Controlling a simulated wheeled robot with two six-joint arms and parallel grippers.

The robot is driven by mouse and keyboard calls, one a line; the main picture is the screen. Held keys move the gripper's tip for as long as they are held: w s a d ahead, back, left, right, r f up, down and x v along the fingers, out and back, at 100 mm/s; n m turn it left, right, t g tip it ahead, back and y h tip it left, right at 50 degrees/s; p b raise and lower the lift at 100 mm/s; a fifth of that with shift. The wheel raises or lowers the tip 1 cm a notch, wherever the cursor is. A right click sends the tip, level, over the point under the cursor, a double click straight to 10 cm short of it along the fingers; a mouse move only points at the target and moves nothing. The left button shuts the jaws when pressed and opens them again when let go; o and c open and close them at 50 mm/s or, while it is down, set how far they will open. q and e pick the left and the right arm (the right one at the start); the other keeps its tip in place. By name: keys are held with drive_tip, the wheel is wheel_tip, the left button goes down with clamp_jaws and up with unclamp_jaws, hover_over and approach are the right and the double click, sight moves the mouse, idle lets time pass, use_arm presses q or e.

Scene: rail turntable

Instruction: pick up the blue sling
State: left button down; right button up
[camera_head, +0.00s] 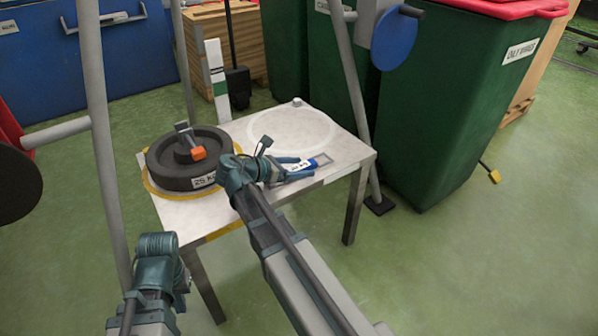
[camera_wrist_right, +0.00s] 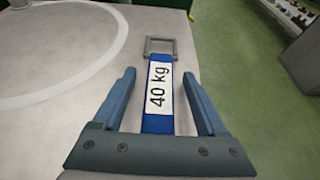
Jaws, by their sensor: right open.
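The blue sling (camera_wrist_right: 159,92) lies flat on the white table, with a white "40 kg" label and a grey metal loop at its far end. In the head view the sling (camera_head: 322,160) is near the table's right front edge. My right gripper (camera_wrist_right: 161,90) is open, with one finger on each side of the sling in the wrist view. I cannot tell whether the fingers touch the table. In the head view my right gripper (camera_head: 302,168) partly covers the sling. My left arm shows at the lower left, but its fingers are not visible.
A black "25 kg" weight disc (camera_head: 192,160) with an orange-ended clamp stands on a yellow ring at the table's left. A white circle (camera_head: 330,127) marks the bare table behind the sling. Grey frame posts (camera_head: 350,80) and green bins (camera_head: 445,90) stand close behind.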

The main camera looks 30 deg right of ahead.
clamp_jaws()
use_arm(q)
drive_tip(key=shift+r, duration=0.15)
use_arm(e)
drive_tip(key=shift+r, duration=0.2)
